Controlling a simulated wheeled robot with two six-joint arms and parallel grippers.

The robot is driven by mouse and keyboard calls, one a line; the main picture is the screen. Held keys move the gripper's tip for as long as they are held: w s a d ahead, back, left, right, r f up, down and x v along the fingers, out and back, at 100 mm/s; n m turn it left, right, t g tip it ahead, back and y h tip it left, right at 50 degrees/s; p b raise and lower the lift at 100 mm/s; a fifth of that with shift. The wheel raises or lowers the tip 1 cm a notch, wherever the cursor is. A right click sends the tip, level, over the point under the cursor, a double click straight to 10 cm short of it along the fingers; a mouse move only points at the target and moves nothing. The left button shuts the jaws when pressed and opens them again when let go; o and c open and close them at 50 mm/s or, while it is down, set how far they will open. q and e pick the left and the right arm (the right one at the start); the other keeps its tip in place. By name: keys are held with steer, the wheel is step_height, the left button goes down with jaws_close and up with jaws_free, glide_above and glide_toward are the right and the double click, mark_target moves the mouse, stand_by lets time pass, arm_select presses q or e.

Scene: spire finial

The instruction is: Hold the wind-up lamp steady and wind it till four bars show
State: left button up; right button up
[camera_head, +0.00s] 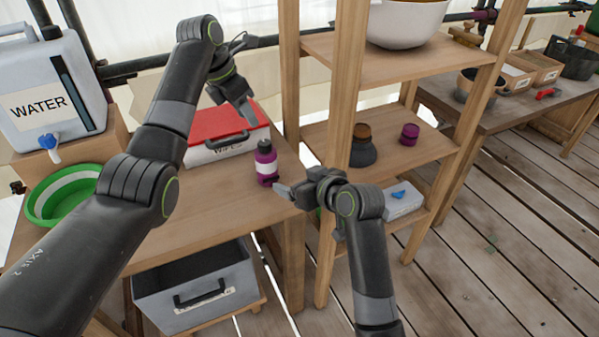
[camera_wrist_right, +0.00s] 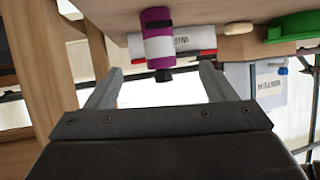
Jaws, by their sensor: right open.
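A purple bottle-shaped thing (camera_head: 266,165) with a pale band and black top stands upright on the wooden bench (camera_head: 215,205). It seems to be the wind-up lamp; no lit bars can be made out. In the right wrist view the purple thing (camera_wrist_right: 157,42) appears upside down, between and beyond my finger lines. My right gripper (camera_head: 287,190) is open and empty, low beside it on the right; its spread fingers also show in the right wrist view (camera_wrist_right: 160,80). My left gripper (camera_head: 243,85) is above the red-lidded box, behind the purple thing; its opening is unclear.
A red-lidded white box (camera_head: 222,125) stands behind the purple thing. A green basin (camera_head: 35,205) and water container (camera_head: 50,85) are left. A wooden shelf unit (camera_head: 343,110) borders the bench right, holding a dark brown-topped object (camera_head: 362,150) and small purple object (camera_head: 410,133).

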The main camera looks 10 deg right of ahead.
mark_target(263, 158)
steer(key=shift+n+t, duration=0.3)
steer(key=x, duration=0.5)
steer(key=r+x, duration=0.1)
steer(key=x, duration=0.5)
steer(key=r+x, duration=0.1)
steer(key=x, duration=0.4)
steer(key=shift+w+a+f, duration=0.1)
steer(key=shift+w+a, duration=0.3)
steer(key=shift+w, duration=0.25)
steer(key=shift+c, duration=0.5)
